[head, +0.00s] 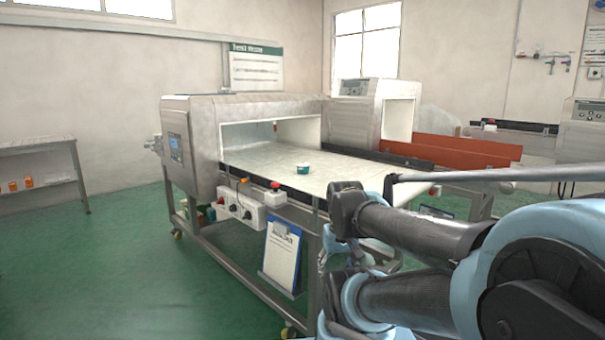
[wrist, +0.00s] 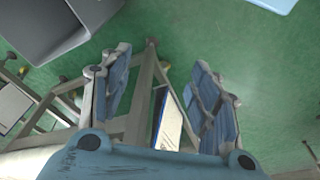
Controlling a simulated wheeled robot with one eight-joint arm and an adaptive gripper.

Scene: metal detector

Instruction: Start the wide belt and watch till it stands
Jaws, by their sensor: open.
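The wide cream belt (head: 265,160) runs through the opening of a grey metal detector (head: 196,140). A small teal and white tub (head: 303,169) stands on the belt. White control boxes (head: 240,206) with dark knobs hang on the near side rail. A red mushroom button (head: 275,186) sits on the right box. A display panel (head: 175,147) is on the detector's end. My gripper (wrist: 160,92) is open and empty in the wrist view, pointing down over the stand's frame and floor. In the head view it is largely hidden by my arm.
A clipboard (head: 282,254) hangs low on the stand, and it also shows between my fingers in the wrist view (wrist: 170,122). A second detector (head: 371,113) with red guards (head: 436,151) stands behind. A side table (head: 36,148) is at left. The green floor in front is clear.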

